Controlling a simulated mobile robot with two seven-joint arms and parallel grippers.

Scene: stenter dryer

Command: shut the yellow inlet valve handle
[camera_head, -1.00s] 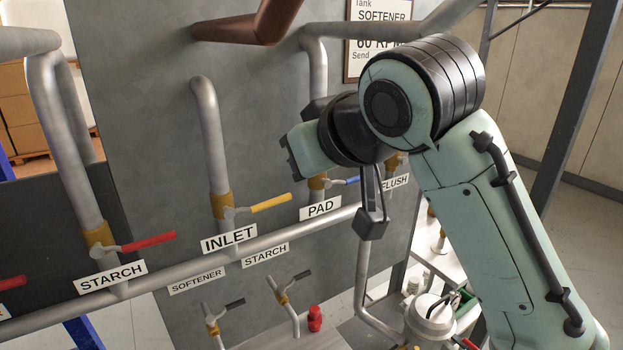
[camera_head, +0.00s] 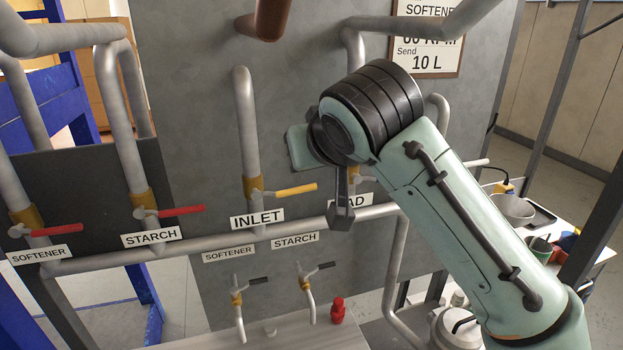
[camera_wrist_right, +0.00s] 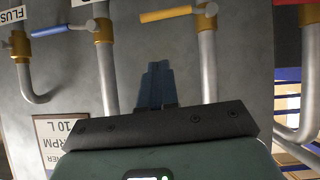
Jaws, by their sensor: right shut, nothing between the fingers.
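The yellow inlet valve handle (camera_head: 296,190) points right, roughly crosswise to its upright grey pipe (camera_head: 246,125), above the INLET label (camera_head: 257,219). In the right wrist view, which is upside down, the yellow handle (camera_wrist_right: 166,14) shows at the top edge, beyond my fingertips. My right gripper (camera_head: 341,218) hangs down to the right of the handle's tip, with a visible gap in the picture. In the wrist view its dark fingers (camera_wrist_right: 157,70) are together and empty, apart from the handle. My left gripper is not in view.
Red handles at STARCH (camera_head: 182,211) and SOFTENER (camera_head: 57,230) are to the left. The PAD label (camera_head: 357,199) is partly hidden behind my gripper. A blue handle (camera_wrist_right: 50,31) shows in the wrist view. Black-handled taps (camera_head: 318,269) and a red object (camera_head: 338,310) are below.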

